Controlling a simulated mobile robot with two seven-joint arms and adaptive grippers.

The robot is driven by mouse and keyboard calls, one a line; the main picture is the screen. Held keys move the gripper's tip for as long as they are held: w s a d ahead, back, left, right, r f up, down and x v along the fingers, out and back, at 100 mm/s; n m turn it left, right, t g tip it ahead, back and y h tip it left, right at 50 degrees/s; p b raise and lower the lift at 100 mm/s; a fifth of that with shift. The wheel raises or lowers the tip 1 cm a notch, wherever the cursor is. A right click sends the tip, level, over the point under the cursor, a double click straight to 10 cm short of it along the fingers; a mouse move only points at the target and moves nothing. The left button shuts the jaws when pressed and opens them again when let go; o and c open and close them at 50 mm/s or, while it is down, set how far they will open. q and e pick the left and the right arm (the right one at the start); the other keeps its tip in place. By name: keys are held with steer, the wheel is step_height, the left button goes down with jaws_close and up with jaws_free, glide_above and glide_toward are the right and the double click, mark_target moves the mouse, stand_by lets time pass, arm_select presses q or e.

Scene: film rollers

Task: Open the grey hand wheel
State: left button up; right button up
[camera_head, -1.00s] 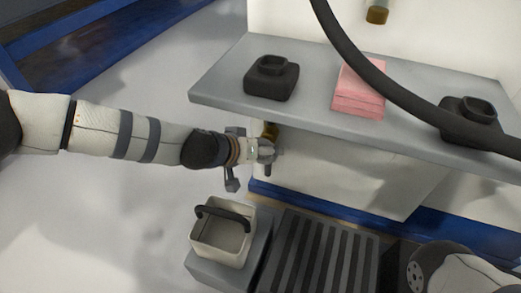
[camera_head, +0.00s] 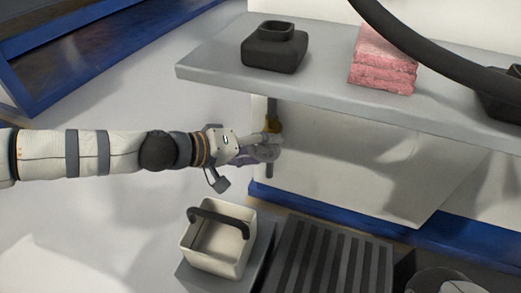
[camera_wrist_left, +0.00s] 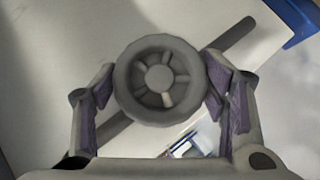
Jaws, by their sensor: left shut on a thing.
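The grey hand wheel (camera_wrist_left: 160,80) sits between the two fingers of my left gripper (camera_wrist_left: 165,95) in the left wrist view, face on, with a dark pipe behind it. The finger pads touch its rim at both sides. There the wheel is mostly hidden by the fingers. My right gripper does not show.
The grey shelf (camera_head: 215,75) juts out above my left gripper, with a dark container (camera_head: 273,52) and pink cloths (camera_head: 383,62) on it. A white basket (camera_head: 218,243) and a dark ribbed platform (camera_head: 330,262) stand below. A thick black hose (camera_head: 430,55) crosses the upper right.

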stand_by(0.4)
arm_select(q)
steer(key=o, duration=1.1)
steer(key=shift+o, duration=0.2)
steer(key=v, duration=1.2)
steer(key=shift+a, duration=0.1)
